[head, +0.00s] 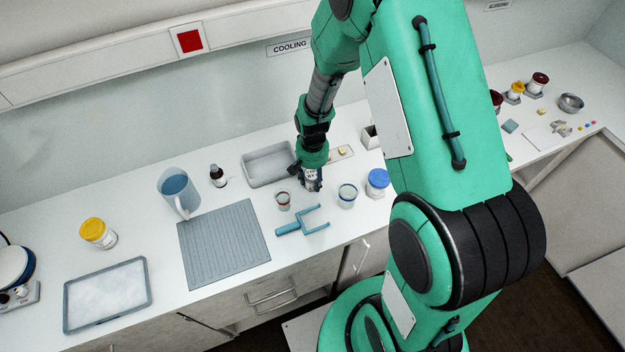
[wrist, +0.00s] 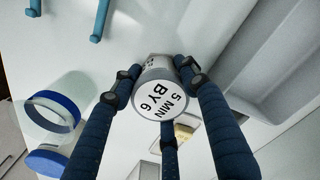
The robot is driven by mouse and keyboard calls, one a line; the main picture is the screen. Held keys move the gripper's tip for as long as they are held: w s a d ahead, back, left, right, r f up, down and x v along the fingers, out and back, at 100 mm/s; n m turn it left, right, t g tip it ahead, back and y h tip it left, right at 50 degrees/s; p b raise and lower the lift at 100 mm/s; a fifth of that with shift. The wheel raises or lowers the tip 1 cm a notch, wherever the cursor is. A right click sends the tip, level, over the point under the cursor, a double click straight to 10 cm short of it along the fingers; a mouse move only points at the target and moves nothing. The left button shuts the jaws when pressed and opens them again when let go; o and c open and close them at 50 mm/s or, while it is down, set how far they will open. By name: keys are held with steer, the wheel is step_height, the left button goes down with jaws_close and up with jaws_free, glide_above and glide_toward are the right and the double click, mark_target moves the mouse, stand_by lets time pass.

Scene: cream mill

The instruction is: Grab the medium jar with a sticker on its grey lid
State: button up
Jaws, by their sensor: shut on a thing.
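The jar (wrist: 160,97) is in the middle of the wrist view, its grey-rimmed lid facing the camera. A white round sticker on the lid reads "5 MIN BY 6". My gripper (wrist: 162,92) has its dark blue fingers closed around the jar, just at and below the lid. In the head view my gripper (head: 308,174) points down at the counter, and the jar (head: 312,184) shows partly below the fingers. Whether its base touches the counter I cannot tell.
A grey tray (head: 268,182) lies just left of my gripper. A small red-banded cup (head: 283,201), a blue-rimmed cup (head: 347,196), a blue-lidded jar (head: 377,183) and a blue forked tool (head: 303,222) stand close by. A ribbed mat (head: 222,245) lies left.

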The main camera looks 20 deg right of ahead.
mark_target(312, 173)
steer(key=shift+r, duration=0.15)
steer(key=shift+r, duration=0.5)
step_height(312, 173, up, 2)
steer(key=shift+r, duration=0.1)
steer(key=s, duration=0.5)
steer(key=s+r, duration=0.1)
steer(key=s, duration=0.4)
steer(key=s+a, duration=0.1)
steer(key=s, duration=0.5)
steer(key=shift+a+r, duration=0.1)
steer(key=shift+r, duration=0.15)
